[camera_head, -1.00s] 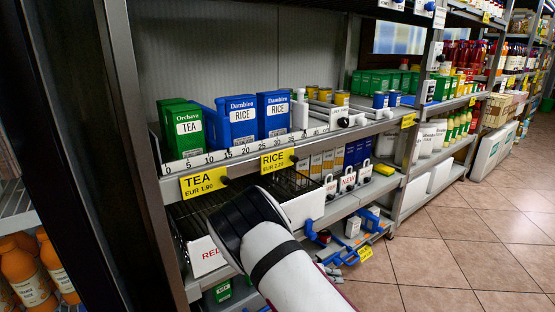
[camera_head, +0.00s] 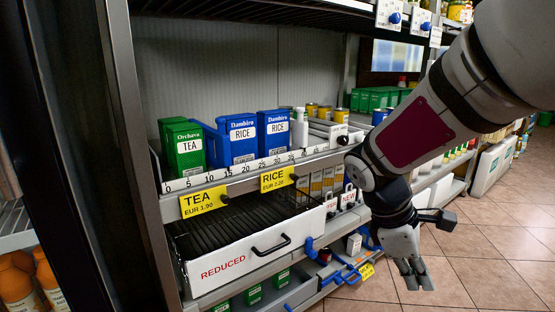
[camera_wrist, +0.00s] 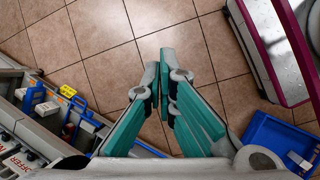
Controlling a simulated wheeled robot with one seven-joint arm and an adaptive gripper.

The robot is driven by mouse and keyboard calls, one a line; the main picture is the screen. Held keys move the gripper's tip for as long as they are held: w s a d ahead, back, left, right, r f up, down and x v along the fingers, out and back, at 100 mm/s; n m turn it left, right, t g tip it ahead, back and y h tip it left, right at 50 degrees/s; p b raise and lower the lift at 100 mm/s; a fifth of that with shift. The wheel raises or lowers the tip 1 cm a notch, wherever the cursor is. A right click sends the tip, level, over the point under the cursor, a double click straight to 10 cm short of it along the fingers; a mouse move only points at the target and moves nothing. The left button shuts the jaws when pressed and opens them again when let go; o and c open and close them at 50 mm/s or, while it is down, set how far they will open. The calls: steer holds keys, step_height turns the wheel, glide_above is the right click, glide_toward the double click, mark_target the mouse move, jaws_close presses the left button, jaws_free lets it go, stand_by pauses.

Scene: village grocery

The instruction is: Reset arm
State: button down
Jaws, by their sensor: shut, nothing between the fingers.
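My gripper (camera_head: 418,283) hangs at the lower right in the head view, in front of the shelf and over the tiled floor. It points down and is shut and empty. In the wrist view the two fingers of my gripper (camera_wrist: 165,75) meet near the middle, with only floor beyond them. My arm comes in from the upper right of the head view and hides part of the shelves behind it.
A white drawer (camera_head: 245,262) marked REDUCED stands out from the shelf, left of my gripper. Tea boxes (camera_head: 190,148) and rice boxes (camera_head: 237,140) stand above it. A blue tray (camera_wrist: 262,145) shows at right in the wrist view. The tiled floor (camera_head: 490,262) is open.

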steer(key=s+a+r+m+t+y+p, duration=0.1)
steer(key=s+a+r+m+y, duration=0.35)
steer(key=s, duration=0.75)
steer(key=s+a+r+m+y, duration=0.1)
steer(key=s+r+m, duration=0.1)
steer(key=s+m, duration=0.85)
step_height(320, 180, up, 38)
steer(key=s+n+t+p, duration=0.2)
steer(key=t+p, duration=0.2)
steer(key=p, duration=3.3)
steer(key=shift+r+n, duration=0.25)
steer(key=shift+n, duration=0.15)
steer(key=c, duration=2.3)
jaws_free()
